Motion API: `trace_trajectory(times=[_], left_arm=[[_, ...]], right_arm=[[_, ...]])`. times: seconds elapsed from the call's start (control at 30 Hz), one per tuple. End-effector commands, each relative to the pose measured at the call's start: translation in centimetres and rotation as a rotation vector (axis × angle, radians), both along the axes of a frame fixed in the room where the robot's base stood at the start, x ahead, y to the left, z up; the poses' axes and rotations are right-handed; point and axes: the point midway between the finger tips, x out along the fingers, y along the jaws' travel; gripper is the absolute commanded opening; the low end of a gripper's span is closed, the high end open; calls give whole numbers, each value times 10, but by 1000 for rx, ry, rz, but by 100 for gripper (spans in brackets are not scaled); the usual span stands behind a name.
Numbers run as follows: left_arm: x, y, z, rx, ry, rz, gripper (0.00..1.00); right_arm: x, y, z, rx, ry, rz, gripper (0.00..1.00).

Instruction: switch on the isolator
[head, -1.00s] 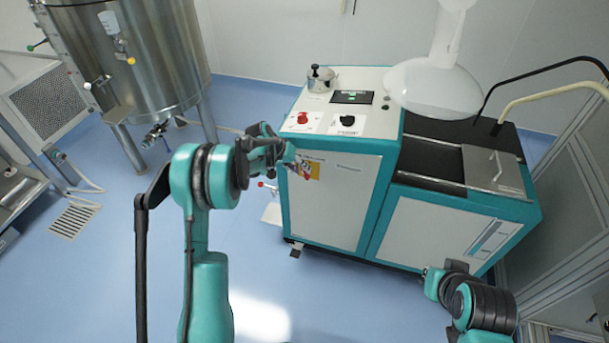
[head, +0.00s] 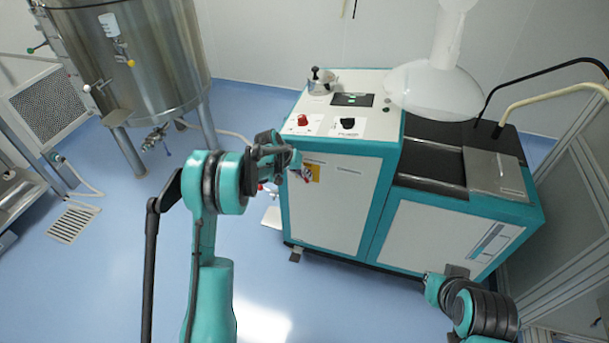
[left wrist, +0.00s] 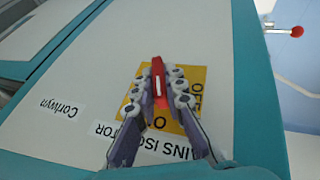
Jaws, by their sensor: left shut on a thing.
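The isolator is a red handle (left wrist: 158,82) on a yellow plate (left wrist: 188,78) on the machine's pale front panel. The plate carries the words OFF and ON, and a MAINS ISOLATOR label (left wrist: 137,139) lies beside it; the lettering is upside down in the left wrist view. My left gripper (left wrist: 160,90) is shut on the red handle, with one finger on each side. In the head view the left gripper (head: 302,170) is at the upper left of the panel and partly covers the yellow plate (head: 313,173).
The machine's top holds a red button (head: 302,120), a black knob (head: 348,123), a small dark screen (head: 352,99) and a metal pot (head: 321,83). A steel tank (head: 155,60) stands at the back left. The blue floor (head: 120,270) is clear at the front left.

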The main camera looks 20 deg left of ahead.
Motion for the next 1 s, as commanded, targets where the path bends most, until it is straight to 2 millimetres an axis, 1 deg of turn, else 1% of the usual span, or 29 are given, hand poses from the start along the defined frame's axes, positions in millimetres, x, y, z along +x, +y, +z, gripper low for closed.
trace_trajectory(times=[0.03,0.17,0.3,0.4,0.5,0.77,0.8,0.87,1.0], left_arm=[[0,-3,2,37,-1,-3,0],[-1,-4,3,173,-6,-6,0],[0,-5,2,304,-11,-5,0],[-1,-4,1,361,-13,-4,0],[-1,-3,1,386,-13,-1,0],[0,-3,1,388,-13,-1,0],[0,-3,1,388,-13,-1,16],[0,-3,1,388,-13,-1,32],[0,-3,1,387,-13,-1,32]], right_arm=[[0,0,5,0,0,0,0],[0,0,12,0,0,0,0],[0,0,14,0,0,0,0],[0,0,14,0,0,0,0],[0,0,14,0,0,0,0],[0,0,14,0,0,0,0],[0,0,14,0,0,0,0],[0,0,14,0,0,0,0],[0,0,14,0,0,0,0]])
